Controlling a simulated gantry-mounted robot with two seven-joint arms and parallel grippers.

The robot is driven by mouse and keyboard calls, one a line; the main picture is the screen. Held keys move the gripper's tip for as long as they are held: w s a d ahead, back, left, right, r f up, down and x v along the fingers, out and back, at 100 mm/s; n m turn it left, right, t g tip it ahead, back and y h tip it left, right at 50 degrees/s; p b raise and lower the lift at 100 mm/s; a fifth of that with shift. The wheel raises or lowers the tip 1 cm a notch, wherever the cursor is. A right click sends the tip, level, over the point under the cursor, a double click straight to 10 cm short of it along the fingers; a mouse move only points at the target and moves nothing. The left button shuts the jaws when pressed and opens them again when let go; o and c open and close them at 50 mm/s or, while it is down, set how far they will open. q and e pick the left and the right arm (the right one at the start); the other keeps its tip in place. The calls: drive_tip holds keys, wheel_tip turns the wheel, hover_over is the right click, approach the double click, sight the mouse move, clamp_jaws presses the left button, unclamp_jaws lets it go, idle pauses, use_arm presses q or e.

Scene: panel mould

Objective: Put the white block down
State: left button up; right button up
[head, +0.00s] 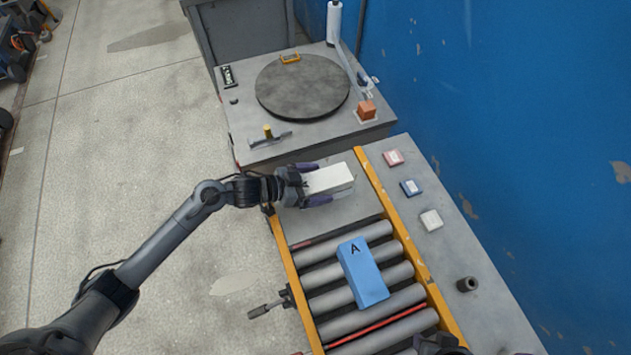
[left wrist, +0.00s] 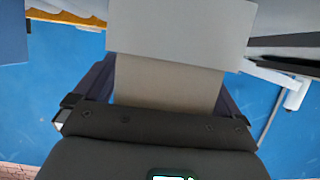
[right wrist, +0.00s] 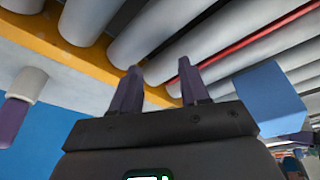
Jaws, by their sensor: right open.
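The white block (head: 330,178) is between the fingers of my left gripper (head: 314,184), over the grey plate (head: 350,208) at the far end of the roller conveyor. I cannot tell whether the block touches the plate. In the left wrist view the block (left wrist: 168,82) fills the space between the fingers, and my left gripper (left wrist: 165,95) looks shut on it. My right gripper (right wrist: 160,88) is open and empty, near the rollers; in the head view only part of it (head: 440,343) shows at the bottom edge.
Small red (head: 393,158), blue (head: 411,187) and white (head: 431,220) pieces lie on the right ledge. A table with a round dark disc (head: 302,86) stands behind.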

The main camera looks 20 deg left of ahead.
use_arm(q)
drive_tip(key=shift+s+a+r, duration=0.15)
drive_tip(key=shift+r, duration=0.1)
use_arm(e)
drive_tip(key=shift+d+r, duration=0.1)
wheel_tip(320, 180, up, 2)
drive_tip(key=shift+p, duration=1.1)
use_arm(q)
drive_tip(key=s+a+y, duration=0.1)
drive_tip(key=s+a, duration=0.1)
drive_tip(key=s+a+r+n+t+y, duration=0.1)
drive_tip(key=s+a, duration=0.1)
drive_tip(key=s, duration=0.1)
drive_tip(key=s+a+r+y, duration=0.1)
drive_tip(key=s+a, duration=0.1)
drive_tip(key=s, duration=0.1)
drive_tip(key=shift+r+n, duration=0.2)
drive_tip(key=shift+n, duration=0.1)
drive_tip(key=s+n+y, duration=0.1)
drive_tip(key=s+f+n+y, duration=0.1)
drive_tip(key=s+y, duration=0.1)
drive_tip(key=shift+d+f+y, duration=0.2)
drive_tip(key=shift+y, duration=0.1)
drive_tip(key=s+f+n+g+y, duration=0.1)
drive_tip(key=s+n+g+y, duration=0.2)
drive_tip(key=s, duration=1.2)
drive_tip(key=g, duration=0.3)
drive_tip(key=shift+f+n+g, duration=0.15)
drive_tip(key=shift+n+g, duration=0.15)
drive_tip(key=shift+n, duration=0.1)
